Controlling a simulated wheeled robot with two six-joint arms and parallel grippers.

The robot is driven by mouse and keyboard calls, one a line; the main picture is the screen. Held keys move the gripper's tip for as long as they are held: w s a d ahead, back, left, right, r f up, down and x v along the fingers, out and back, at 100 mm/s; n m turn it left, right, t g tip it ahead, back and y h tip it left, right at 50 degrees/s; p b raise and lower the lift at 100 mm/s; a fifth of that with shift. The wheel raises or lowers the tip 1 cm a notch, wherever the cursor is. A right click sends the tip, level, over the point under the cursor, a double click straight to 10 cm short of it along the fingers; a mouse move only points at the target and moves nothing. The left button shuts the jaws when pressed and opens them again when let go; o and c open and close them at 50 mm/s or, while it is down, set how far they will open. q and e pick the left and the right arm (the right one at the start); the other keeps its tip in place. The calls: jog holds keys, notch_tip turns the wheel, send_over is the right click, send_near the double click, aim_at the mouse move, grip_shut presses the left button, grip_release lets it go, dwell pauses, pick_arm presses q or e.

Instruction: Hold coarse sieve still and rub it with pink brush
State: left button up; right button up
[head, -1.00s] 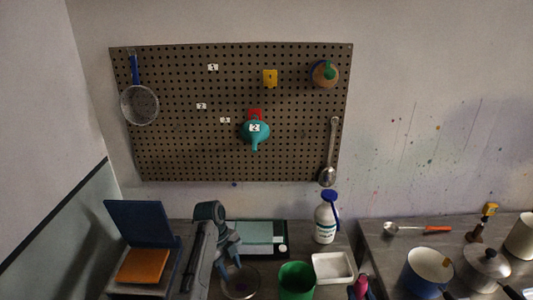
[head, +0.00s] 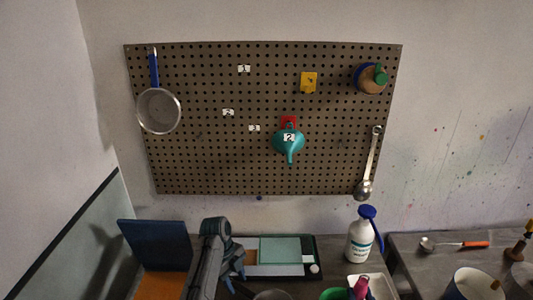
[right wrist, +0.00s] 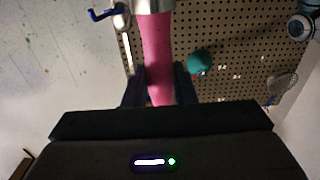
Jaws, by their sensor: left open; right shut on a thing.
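A round sieve with a blue handle (head: 158,110) hangs at the left of the pegboard; whether its mesh is coarse I cannot tell. It also shows small at the right of the right wrist view (right wrist: 283,88). My left gripper (head: 236,279) is low over the table, well below the hanging sieve, open and apart from it. My right gripper (right wrist: 159,88) is shut on the pink handle of the brush (right wrist: 156,48), whose metal collar is at the top edge. The brush's pink end (head: 361,286) shows at the bottom of the head view; its bristles are out of sight.
A round rim (head: 271,295) is cut off at the bottom edge. A green bucket (head: 335,294), white tray (head: 381,284) and white bottle (head: 361,240) stand on the table. A blue panel (head: 154,244) stands at left. A teal funnel (head: 288,142) and ladle (head: 368,165) hang on the pegboard.

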pick_arm(q)
jog(key=shift+x, duration=0.9)
jog(key=shift+s+d+f, duration=0.2)
jog(key=shift+d+f, duration=0.1)
jog(key=shift+w, duration=0.1)
jog(key=c, duration=0.9)
jog(key=shift+o, duration=0.2)
